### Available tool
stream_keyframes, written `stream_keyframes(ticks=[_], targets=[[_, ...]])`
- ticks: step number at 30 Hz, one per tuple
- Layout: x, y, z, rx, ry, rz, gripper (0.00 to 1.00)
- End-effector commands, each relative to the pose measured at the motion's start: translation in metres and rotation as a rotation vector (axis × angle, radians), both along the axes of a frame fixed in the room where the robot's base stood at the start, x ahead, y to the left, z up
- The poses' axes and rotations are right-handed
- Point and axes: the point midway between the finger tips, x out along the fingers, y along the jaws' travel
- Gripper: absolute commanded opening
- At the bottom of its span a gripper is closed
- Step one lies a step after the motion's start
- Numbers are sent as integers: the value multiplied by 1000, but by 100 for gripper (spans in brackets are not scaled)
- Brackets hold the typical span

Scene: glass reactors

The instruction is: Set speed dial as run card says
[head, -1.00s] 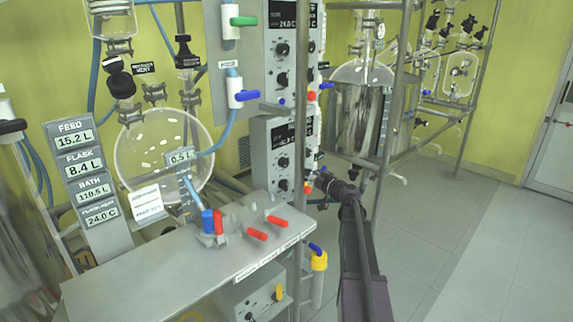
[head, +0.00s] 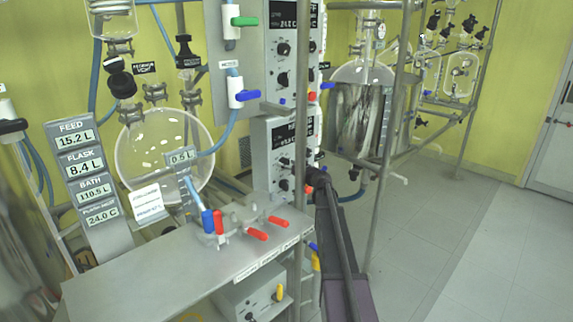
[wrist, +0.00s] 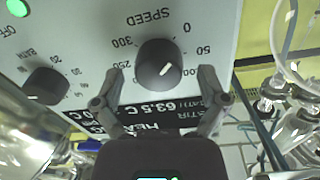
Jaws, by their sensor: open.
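The black SPEED dial (wrist: 160,64) is on a light panel in the wrist view, upside down, with numbers around it from 0 to 300. Its white mark points to the lower right, roughly toward the 100 side. My gripper (wrist: 161,76) is open, with one finger on each side of the dial; I cannot tell if they touch it. In the head view my gripper (head: 317,177) is at the right side of the lower control box (head: 270,140). A white card (head: 148,204) hangs by the round flask; its print is unreadable, and I cannot tell if it is the run card.
A second dial (wrist: 45,84), marked BATH, and a green light (wrist: 17,7) are left of the SPEED dial. A metal post (head: 298,200) stands close to my arm. A bench with red-handled valves (head: 257,234) is at left. The floor at right is clear.

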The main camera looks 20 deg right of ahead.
Motion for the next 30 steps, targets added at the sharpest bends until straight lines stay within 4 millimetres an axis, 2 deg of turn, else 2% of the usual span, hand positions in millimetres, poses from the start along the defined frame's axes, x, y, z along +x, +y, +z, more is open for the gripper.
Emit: stream_keyframes(ticks=[11,12,14,20,21,30], targets=[[4,0,0,0,0,-1,93],[3,0,0,0,0,-1,90],[3,0,0,0,0,-1,72],[3,0,0,0,0,-1,12],[3,0,0,0,0,-1,10],[3,-1,0,13,5,-2,10]])
